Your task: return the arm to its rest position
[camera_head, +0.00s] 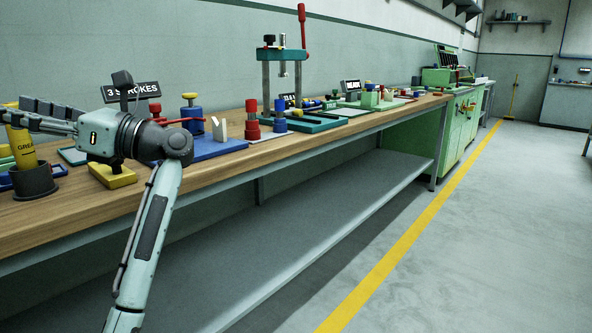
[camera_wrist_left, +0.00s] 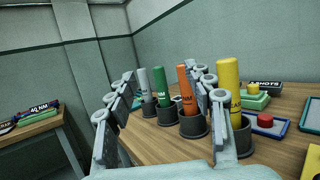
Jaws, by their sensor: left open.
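My left arm (camera_head: 150,235) reaches up from the bottom left in the head view and bends over the wooden workbench. My left gripper (camera_head: 30,115) points left above the bench, near the yellow grease tube (camera_head: 22,148) in its dark cup (camera_head: 35,182). In the left wrist view the gripper (camera_wrist_left: 163,85) is open, with its fingers spread apart and nothing held between them. Beyond the fingers stand a white tube (camera_wrist_left: 145,84), a green tube (camera_wrist_left: 160,84) and an orange tube (camera_wrist_left: 184,84) in dark cups. The yellow tube also shows there (camera_wrist_left: 229,76), beside the right-hand finger. My right gripper is out of view.
The workbench (camera_head: 210,172) holds a yellow block (camera_head: 112,176), a blue plate (camera_head: 215,147) with pegs, and a press (camera_head: 284,75) with a red lever. Another bench (camera_wrist_left: 35,133) stands left in the wrist view. The grey floor (camera_head: 465,220) at right is clear.

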